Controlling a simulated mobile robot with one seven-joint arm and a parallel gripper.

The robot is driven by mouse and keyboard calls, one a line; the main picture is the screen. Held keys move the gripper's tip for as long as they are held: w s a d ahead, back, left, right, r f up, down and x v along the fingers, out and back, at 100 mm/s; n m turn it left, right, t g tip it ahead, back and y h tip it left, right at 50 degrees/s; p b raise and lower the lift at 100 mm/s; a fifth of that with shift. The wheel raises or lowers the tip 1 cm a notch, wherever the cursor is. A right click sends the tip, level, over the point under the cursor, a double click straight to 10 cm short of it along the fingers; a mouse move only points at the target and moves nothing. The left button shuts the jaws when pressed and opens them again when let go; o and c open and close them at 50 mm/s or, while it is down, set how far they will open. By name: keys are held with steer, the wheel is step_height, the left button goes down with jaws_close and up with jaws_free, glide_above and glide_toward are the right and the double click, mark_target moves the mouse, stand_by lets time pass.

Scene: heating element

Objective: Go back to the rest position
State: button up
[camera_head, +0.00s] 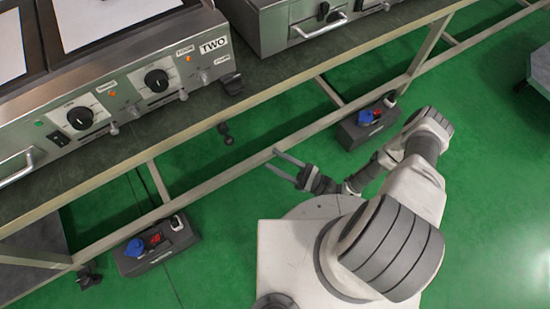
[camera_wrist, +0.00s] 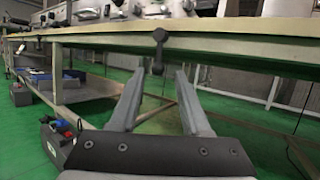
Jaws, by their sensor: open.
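My gripper (camera_head: 283,164) is open and empty in the head view, held low in front of the bench's lower rail. My arm is folded close over my white base. In the wrist view my gripper (camera_wrist: 158,100) shows two spread fingers with nothing between them, pointing toward the bench edge. A dark hanging knob or handle (camera_wrist: 158,48) under the bench edge shows beyond the fingertips.
The bench (camera_head: 130,160) carries a heating unit labelled TWO (camera_head: 150,85) and another unit (camera_head: 300,25). Grey boxes with blue plugs stand on the floor below, one at left (camera_head: 160,250), one at right (camera_head: 365,125). Green floor (camera_head: 490,200) is clear at right.

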stand_by(0.3)
steer(key=w+d+r+n+g+h, duration=0.1)
steer(key=d+r+n+g+h, duration=0.3)
steer(key=r+n+g, duration=0.55)
steer(key=w+d+r+n+g+h, duration=0.1)
steer(key=d+r+n+g+h, duration=0.35)
steer(key=r, duration=0.75)
steer(key=s+d+r+n+t+h, duration=0.2)
steer(key=s+r+n+t+h, duration=0.15)
steer(key=r, duration=0.45)
steer(key=s+d+r+n+t+h, duration=0.15)
steer(key=r+t+h, duration=0.25)
steer(key=r, duration=0.4)
steer(key=s+d+r+n+t+h, duration=0.1)
steer(key=s+r+n+t+h, duration=0.25)
steer(key=r, duration=0.45)
step_height(320, 180, up, 22)
steer(key=p, duration=2.2)
steer(key=shift+p, duration=0.4)
steer(key=shift+m+h, duration=0.25)
